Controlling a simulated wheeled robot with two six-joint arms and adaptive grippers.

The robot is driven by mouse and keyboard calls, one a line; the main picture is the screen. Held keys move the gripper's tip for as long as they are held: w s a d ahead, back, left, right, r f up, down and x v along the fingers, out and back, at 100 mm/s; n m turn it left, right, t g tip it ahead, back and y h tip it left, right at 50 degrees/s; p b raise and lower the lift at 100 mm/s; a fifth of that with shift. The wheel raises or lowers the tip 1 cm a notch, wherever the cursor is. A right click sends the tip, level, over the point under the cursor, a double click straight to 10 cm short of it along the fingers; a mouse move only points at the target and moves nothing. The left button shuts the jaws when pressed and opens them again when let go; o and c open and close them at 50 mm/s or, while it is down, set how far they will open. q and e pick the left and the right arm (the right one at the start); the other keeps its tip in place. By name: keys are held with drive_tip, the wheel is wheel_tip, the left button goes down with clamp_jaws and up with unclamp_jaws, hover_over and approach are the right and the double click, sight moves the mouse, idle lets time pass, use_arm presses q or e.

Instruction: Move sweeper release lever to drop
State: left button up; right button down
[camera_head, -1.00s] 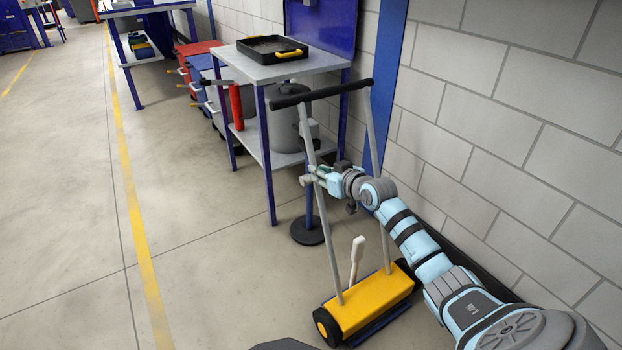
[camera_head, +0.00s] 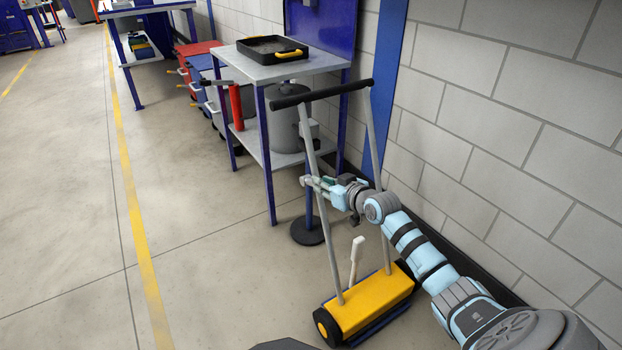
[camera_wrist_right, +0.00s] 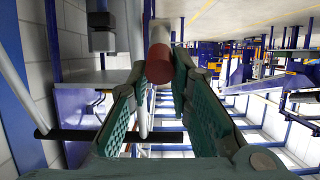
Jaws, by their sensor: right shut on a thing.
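The magnetic sweeper has a yellow body (camera_head: 372,303) on dark wheels and an upright grey tube handle (camera_head: 311,147) with a black crossbar (camera_head: 320,93). Its white release lever (camera_head: 356,250) stands up from the body, tilted slightly, with nothing touching it. My right gripper (camera_head: 312,183) is at the left handle tube, well above the lever. It is shut on that tube, though the contact itself is hard to make out. In the right wrist view its green fingers (camera_wrist_right: 160,85) sit around a grey tube (camera_wrist_right: 142,110), with a red cylinder (camera_wrist_right: 159,62) at the fingertips. My left gripper is out of view.
A blue-legged table (camera_head: 280,68) with a black tray (camera_head: 272,48) stands behind the sweeper. The block wall (camera_head: 500,110) is close on the right. Open floor (camera_head: 210,270) lies to the left.

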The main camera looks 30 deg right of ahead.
drive_tip(key=shift+s+f+b, duration=0.25)
drive_tip(key=shift+f+b, duration=0.1)
drive_tip(key=shift+f, duration=0.45)
drive_tip(key=shift+s+f+b, duration=0.25)
drive_tip(key=shift+f+b, duration=0.1)
drive_tip(key=shift+f, duration=0.45)
drive_tip(key=c, duration=1.4)
unclamp_jaws()
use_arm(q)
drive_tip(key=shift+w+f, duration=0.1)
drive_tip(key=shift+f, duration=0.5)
use_arm(e)
drive_tip(key=shift+o, duration=0.2)
drive_tip(key=shift+r, duration=0.1)
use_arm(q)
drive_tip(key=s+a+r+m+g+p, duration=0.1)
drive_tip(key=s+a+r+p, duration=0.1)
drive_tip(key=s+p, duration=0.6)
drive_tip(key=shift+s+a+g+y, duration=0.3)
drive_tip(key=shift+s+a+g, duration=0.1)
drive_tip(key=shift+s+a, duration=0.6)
use_arm(e)
drive_tip(key=v, duration=0.7)
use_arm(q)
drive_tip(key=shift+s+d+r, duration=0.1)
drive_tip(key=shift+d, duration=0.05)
use_arm(e)
drive_tip(key=shift+w, duration=0.1)
